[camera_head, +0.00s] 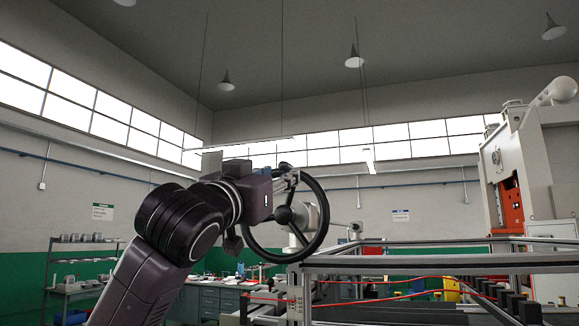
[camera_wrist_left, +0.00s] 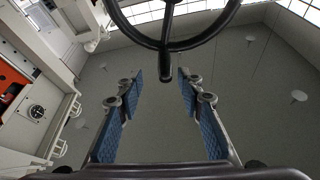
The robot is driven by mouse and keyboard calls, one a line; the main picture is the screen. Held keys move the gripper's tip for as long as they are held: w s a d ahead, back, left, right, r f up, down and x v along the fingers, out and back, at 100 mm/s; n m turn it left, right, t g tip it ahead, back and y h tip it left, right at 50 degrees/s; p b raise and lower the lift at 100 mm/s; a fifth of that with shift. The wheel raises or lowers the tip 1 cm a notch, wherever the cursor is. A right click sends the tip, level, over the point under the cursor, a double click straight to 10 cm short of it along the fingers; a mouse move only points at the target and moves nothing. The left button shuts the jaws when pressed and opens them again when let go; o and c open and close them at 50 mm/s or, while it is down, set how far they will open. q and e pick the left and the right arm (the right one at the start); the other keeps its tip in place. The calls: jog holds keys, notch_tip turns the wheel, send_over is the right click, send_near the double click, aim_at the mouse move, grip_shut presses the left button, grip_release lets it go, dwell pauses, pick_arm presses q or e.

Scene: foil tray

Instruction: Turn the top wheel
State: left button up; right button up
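The top wheel (camera_head: 324,214) is a black spoked handwheel standing upright in the middle of the head view. My left gripper (camera_head: 289,180) reaches its upper rim from the left. In the left wrist view the wheel's rim (camera_wrist_left: 207,36) curves across the top, with a short dark handle (camera_wrist_left: 165,66) pointing down from it. The left gripper (camera_wrist_left: 163,88) is open there, its blue-padded fingers on either side with a gap between. The handle's end lies centred between the fingertips in the picture; no contact shows. Part of the wheel is hidden behind my left gripper in the head view. My right gripper is not in view.
A metal-framed machine (camera_head: 400,262) with red cables runs right of and below the wheel. A tall press (camera_head: 505,165) with a red part stands at the right. Grey drawer cabinets (camera_head: 222,303) and a shelf (camera_head: 88,240) stand at the back left. The space above the wheel looks free.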

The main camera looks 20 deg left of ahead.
aim_at(288, 167)
pick_arm(q)
jog(key=shift+w+a+r, duration=0.1)
jog(key=shift+a+r, duration=0.1)
jog(key=shift+r, duration=0.15)
jog(key=p+x, duration=0.2)
jog(key=x, duration=0.1)
jog(key=p+x, duration=0.2)
jog(key=x, duration=0.1)
jog(key=shift+w+a, duration=0.2)
jog(key=shift+w+d+r+p, duration=0.15)
jog(key=shift+w+p, duration=0.15)
jog(key=shift+p, duration=0.15)
jog(key=shift+w, duration=0.55)
jog(key=c, duration=0.7)
grip_shut()
